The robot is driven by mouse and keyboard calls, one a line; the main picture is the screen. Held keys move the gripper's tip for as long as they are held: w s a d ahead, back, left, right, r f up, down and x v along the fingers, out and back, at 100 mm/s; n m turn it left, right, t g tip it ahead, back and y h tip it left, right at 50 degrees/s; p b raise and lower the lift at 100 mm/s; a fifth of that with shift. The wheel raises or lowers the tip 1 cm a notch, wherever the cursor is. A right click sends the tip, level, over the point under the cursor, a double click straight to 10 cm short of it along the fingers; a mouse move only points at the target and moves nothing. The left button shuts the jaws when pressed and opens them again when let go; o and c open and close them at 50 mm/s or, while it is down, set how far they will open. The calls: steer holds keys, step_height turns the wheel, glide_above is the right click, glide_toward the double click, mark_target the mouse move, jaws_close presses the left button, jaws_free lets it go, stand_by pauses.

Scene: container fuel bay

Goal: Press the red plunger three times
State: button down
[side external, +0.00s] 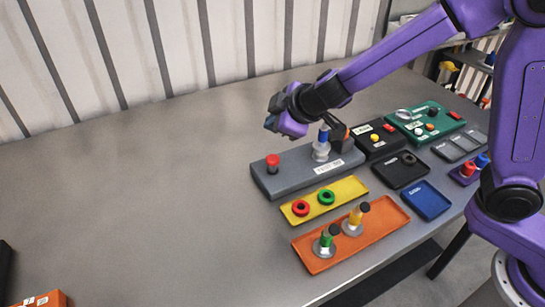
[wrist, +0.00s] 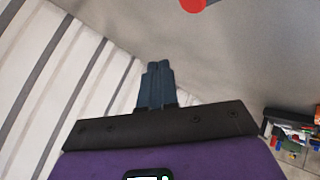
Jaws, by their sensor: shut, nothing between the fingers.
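The red plunger (side external: 272,160) stands upright on the left end of a long grey block (side external: 285,187) in the side view. A red round thing, likely its cap, shows cut off at the top edge of the wrist view (wrist: 193,4). My gripper (side external: 270,123) is above and behind the red plunger, apart from it, with clear air between them. In the wrist view my gripper's dark fingers (wrist: 159,66) are together and empty.
A blue-topped post (side external: 323,136) stands on the same block, close to my wrist. A yellow tray (side external: 342,190) with red and green rings and an orange tray (side external: 385,219) with two bottles lie in front.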

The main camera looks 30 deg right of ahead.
mark_target(272, 158)
steer(key=shift+f, duration=3.25)
steer(key=shift+f, duration=0.1)
steer(key=shift+f, duration=0.35)
steer(key=shift+f, duration=1.35)
stand_by(1.2)
steer(key=shift+r, duration=1.8)
steer(key=shift+r, duration=2.5)
